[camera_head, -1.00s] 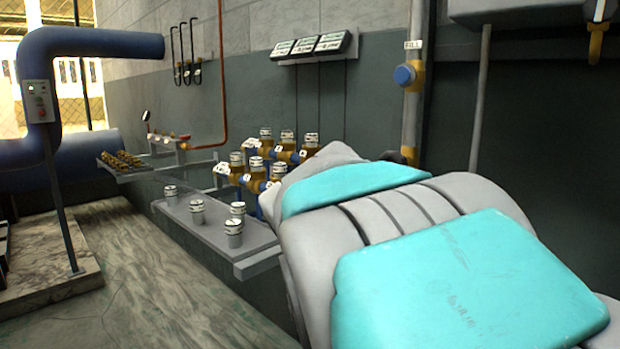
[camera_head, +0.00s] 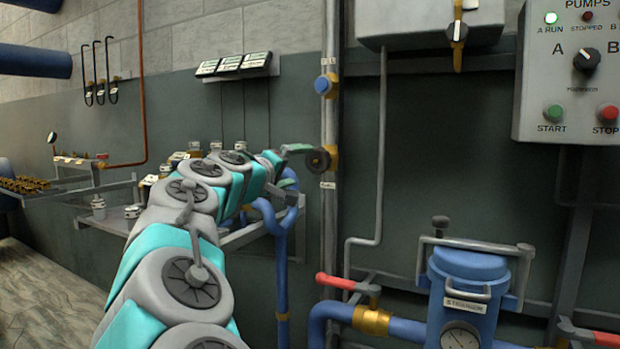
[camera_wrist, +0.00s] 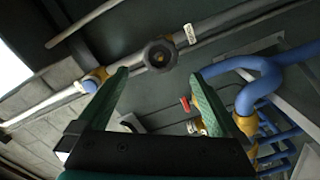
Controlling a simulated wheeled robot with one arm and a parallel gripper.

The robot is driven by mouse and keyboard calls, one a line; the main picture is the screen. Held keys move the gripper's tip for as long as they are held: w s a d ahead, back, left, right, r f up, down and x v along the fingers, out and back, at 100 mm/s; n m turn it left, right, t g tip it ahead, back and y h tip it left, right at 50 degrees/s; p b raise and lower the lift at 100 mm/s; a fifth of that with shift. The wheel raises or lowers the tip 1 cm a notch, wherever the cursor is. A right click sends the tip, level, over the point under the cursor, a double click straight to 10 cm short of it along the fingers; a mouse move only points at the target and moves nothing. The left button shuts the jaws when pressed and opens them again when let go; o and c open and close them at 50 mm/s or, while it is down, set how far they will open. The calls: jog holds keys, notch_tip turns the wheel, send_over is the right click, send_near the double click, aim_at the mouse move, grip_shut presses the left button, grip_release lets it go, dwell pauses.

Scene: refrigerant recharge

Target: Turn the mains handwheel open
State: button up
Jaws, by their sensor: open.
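The handwheel (camera_head: 319,160) is a small dark round wheel on a brass fitting, on the upright grey pipe (camera_head: 330,110) against the wall. In the wrist view the dark wheel (camera_wrist: 160,56) shows face-on, with a brass centre. My gripper (camera_head: 298,163) is just left of the wheel in the head view, open and empty. In the wrist view my gripper (camera_wrist: 160,75) has its green fingers spread to either side of the wheel. I cannot tell whether the fingers reach as deep as its rim; no contact is visible.
A blue knob (camera_head: 323,85) sits higher on the same pipe. A blue strainer (camera_head: 466,290) and a red-handled valve (camera_head: 337,281) stand low at the right. A pump panel (camera_head: 570,75) hangs at upper right. A shelf (camera_head: 110,222) with cups lies behind my arm.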

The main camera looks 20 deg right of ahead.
aim_at(316, 162)
jog(key=p+x, duration=0.2)
jog(key=x, duration=0.7)
jog(key=shift+w+r+p, duration=0.1)
jog(key=shift+w+p, duration=0.25)
jog(key=shift+p, duration=0.05)
jog(key=c, duration=1.3)
jog(key=n+p, duration=0.4)
jog(key=p, duration=0.1)
jog(key=shift+s+p, duration=0.1)
jog(key=shift+p, duration=0.3)
jog(key=shift+n, duration=0.4)
